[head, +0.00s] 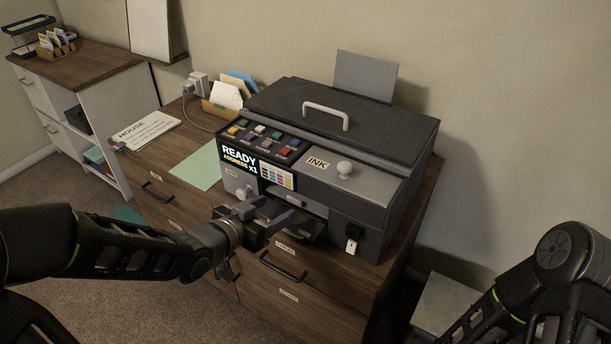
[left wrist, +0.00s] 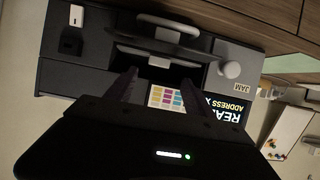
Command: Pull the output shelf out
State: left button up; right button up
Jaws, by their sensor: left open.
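The output shelf (head: 309,228) is a dark tray low on the front of the grey-and-black printer (head: 330,150). In the left wrist view the shelf (left wrist: 160,27) shows as a dark slab with a pale curved lip, beside the printer's dark front opening. My left gripper (head: 280,213) is in front of the opening and partly hides the shelf in the head view. In the left wrist view its two dark purple fingers (left wrist: 160,80) are spread apart, with nothing between them. Whether a finger touches the shelf is unclear. My right arm shows at lower right, but its gripper is out of view.
The printer stands on a wooden drawer cabinet (head: 185,205). A green sheet (head: 197,166) and a HOUSE paper (head: 146,130) lie to the left. A power plug (head: 197,82) is at the wall.

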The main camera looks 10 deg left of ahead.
aim_at(294, 198)
pick_arm(q)
jog(key=shift+b+x, duration=0.6)
jog(key=shift+x, duration=3.25)
jog(key=shift+d, duration=0.15)
grip_shut()
